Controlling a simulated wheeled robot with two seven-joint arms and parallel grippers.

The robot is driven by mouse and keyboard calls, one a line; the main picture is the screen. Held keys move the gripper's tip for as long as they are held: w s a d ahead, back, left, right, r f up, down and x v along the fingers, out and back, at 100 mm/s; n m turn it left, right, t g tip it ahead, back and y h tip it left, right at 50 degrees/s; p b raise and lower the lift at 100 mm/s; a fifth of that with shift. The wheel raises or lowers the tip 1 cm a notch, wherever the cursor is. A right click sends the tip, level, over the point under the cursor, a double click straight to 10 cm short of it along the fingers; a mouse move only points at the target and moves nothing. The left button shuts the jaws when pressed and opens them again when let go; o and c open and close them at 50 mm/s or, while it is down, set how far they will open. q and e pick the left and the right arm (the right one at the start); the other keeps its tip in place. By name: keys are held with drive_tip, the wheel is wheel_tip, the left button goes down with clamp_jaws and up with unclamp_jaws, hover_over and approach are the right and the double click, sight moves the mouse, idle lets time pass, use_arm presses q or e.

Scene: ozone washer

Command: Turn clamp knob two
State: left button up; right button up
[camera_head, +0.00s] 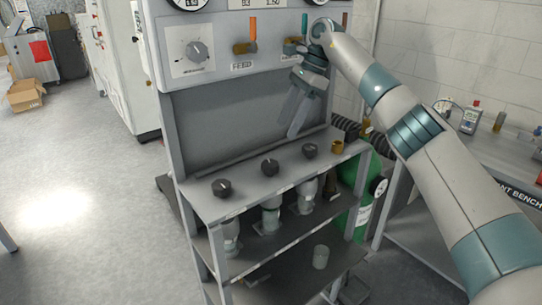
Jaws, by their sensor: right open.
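Three black clamp knobs stand in a row on the grey shelf top (240,190) of the rig: a left knob (221,187), a middle knob (270,166) and a right knob (310,150). No numbers show on them; the middle one is second from either side. My right gripper (289,126) hangs from the upper right, its two fingers pointing down and apart. It is open and empty, in front of the grey back panel, and appears above the middle and right knobs without touching them. My left gripper is not in view.
Above is a panel with a round dial (196,51) and an orange-handled FEED valve (245,47). Clear cylinders (271,215) stand under the shelf top. A brass fitting (337,147) sits at its right end, near a green tank (362,208). A bench (470,190) is at right.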

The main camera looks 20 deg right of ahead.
drive_tip(key=p, duration=0.2)
approach(271, 163)
drive_tip(key=f, duration=0.2)
drive_tip(key=x, duration=0.2)
drive_tip(key=p+x, duration=0.1)
drive_tip(key=x, duration=0.2)
drive_tip(key=shift+a+r, duration=0.2)
drive_tip(key=shift+a, duration=0.2)
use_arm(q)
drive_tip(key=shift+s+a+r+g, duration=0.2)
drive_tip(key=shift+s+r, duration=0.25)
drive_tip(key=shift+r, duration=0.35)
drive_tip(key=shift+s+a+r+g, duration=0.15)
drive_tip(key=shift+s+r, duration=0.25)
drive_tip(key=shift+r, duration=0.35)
use_arm(e)
drive_tip(key=shift+x, duration=0.8)
drive_tip(key=shift+w, duration=0.1)
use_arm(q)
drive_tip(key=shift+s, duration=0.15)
use_arm(e)
drive_tip(key=c, duration=1.1)
